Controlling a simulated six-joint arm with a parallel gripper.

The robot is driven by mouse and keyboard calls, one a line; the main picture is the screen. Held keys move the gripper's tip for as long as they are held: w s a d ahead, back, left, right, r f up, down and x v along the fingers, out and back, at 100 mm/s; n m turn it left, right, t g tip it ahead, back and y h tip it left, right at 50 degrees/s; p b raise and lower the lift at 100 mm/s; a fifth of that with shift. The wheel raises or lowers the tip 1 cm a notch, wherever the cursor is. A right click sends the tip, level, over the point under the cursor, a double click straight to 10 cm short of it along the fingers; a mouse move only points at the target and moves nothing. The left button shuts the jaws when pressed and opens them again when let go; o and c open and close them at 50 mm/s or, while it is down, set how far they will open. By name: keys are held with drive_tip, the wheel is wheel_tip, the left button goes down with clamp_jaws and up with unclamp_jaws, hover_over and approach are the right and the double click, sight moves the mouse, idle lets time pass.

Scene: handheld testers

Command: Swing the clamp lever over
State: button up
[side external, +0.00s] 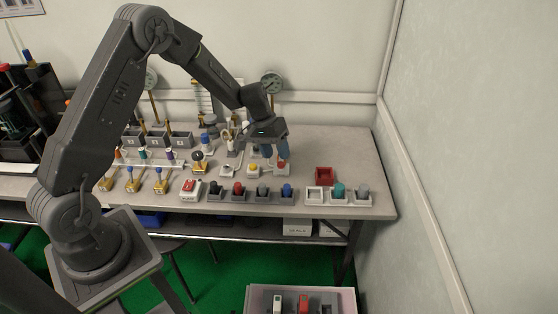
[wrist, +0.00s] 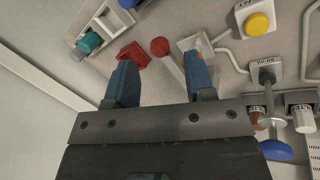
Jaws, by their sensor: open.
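A lever with a red ball knob (wrist: 160,46) and a pale shaft shows between my fingertips in the wrist view; it looks like the clamp lever. In the side view its red knob (side external: 281,168) is just below my gripper (side external: 276,154). My gripper (wrist: 163,62) is open, with one blue finger on each side of the lever and nothing held. I cannot tell whether a finger touches it. The lever's pivot and lower shaft are partly hidden by my gripper.
A yellow button (side external: 253,170) stands just left of the lever. Dark holders with colored tops line the front. A gauge (side external: 271,82) stands behind.

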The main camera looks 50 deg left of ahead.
sight(280, 162)
drive_tip(key=shift+x, duration=1.7)
drive_tip(key=shift+d+r, duration=0.1)
clamp_jaws()
